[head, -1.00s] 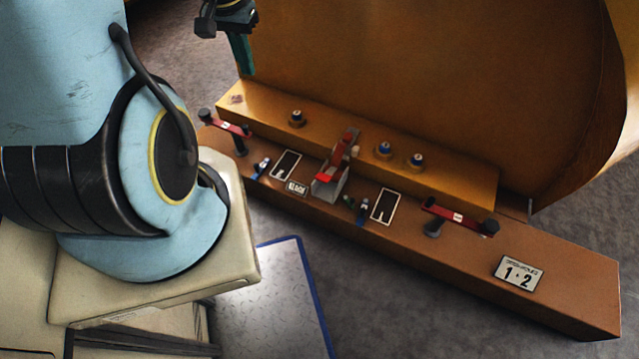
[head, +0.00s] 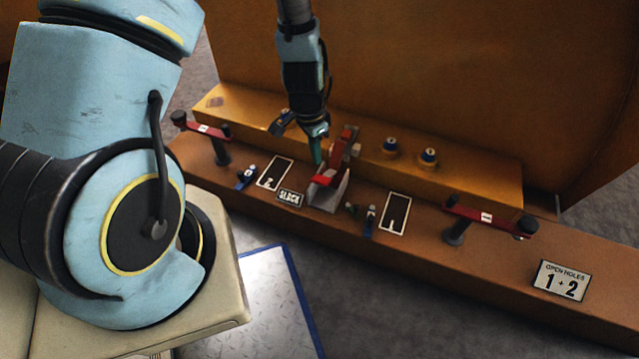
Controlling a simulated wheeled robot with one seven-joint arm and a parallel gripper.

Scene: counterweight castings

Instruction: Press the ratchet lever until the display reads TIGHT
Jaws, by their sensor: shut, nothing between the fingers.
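The ratchet (head: 328,192) stands at the middle of the brown bench, a grey bracket with a red lever (head: 343,146) tilted up and back. A red tab shows at the bracket's top front. The small display (head: 289,198) just left of the bracket reads SLACK. My gripper (head: 318,160) is shut and empty, pointing down, its green fingertips just left of the lever and above the red tab. I cannot tell whether the fingertips touch the ratchet.
Red-barred clamps (head: 205,130) stand at the left and at the right (head: 487,217). Two blue-topped knobs (head: 428,157) sit on the ledge right of the lever. White-outlined slots (head: 395,213) flank the ratchet. A sign (head: 561,281) reads OPEN HOLES 1 + 2. A large orange casting (head: 430,70) rises behind.

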